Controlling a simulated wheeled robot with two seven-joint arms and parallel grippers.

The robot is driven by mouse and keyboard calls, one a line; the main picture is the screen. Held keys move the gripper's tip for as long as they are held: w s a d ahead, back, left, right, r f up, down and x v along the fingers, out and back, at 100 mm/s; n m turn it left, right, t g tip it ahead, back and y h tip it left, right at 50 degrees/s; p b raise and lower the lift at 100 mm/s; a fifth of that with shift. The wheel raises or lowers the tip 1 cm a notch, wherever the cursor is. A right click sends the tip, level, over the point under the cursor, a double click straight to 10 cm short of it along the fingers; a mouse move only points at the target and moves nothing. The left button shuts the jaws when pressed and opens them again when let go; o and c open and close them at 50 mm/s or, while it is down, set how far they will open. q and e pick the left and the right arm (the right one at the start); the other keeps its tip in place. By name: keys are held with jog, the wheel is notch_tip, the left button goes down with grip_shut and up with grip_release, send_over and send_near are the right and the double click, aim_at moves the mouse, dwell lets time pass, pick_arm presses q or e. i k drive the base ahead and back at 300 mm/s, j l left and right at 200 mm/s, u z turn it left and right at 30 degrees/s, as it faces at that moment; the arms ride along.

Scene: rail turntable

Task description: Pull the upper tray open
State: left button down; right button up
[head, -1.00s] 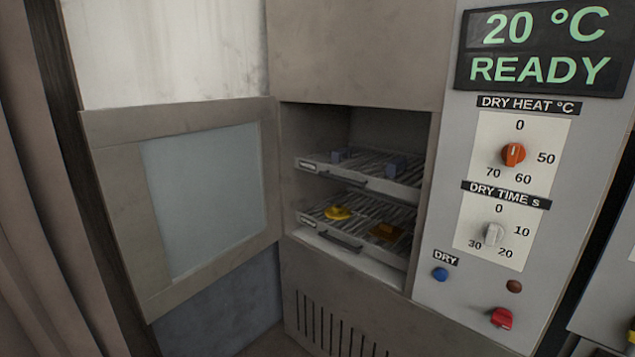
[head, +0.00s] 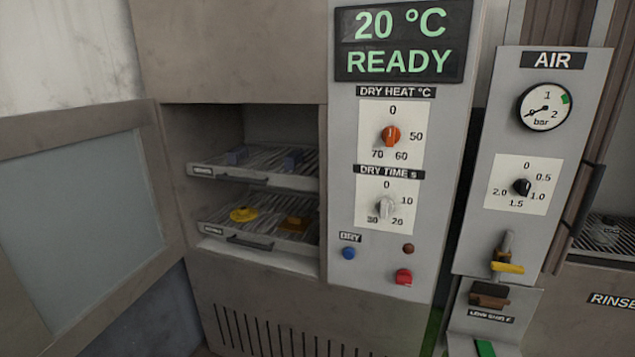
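The upper tray (head: 275,183) is a wire rack inside the open drying cabinet, with a label at its front left and a dark handle (head: 244,179) on its front edge. Two blue-grey blocks, a left one (head: 237,156) and a right one (head: 292,160), sit on it. The lower tray (head: 270,244) is below it, with a yellow piece (head: 243,214) and an orange-brown piece (head: 295,224) on it. Both trays appear to be inside the cabinet. Neither of my grippers is in view.
The cabinet door (head: 80,220) stands open to the left. The dryer panel (head: 390,180) reads 20 °C READY. An AIR panel (head: 520,170) with a gauge and yellow lever (head: 507,267) stands to the right. A rinse station (head: 605,300) shows at the right edge.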

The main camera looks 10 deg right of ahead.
aim_at(208, 168)
jog(key=j+z, duration=0.3)
jog(key=j, duration=0.3)
jog(key=j+z, duration=0.35)
jog(key=j, duration=0.3)
jog(key=k+j+z, duration=0.1)
jog(key=j+z, duration=0.2)
jog(key=j, duration=0.3)
jog(key=i+l+u, duration=0.4)
jog(key=i+l, duration=0.3)
jog(key=i, duration=0.1)
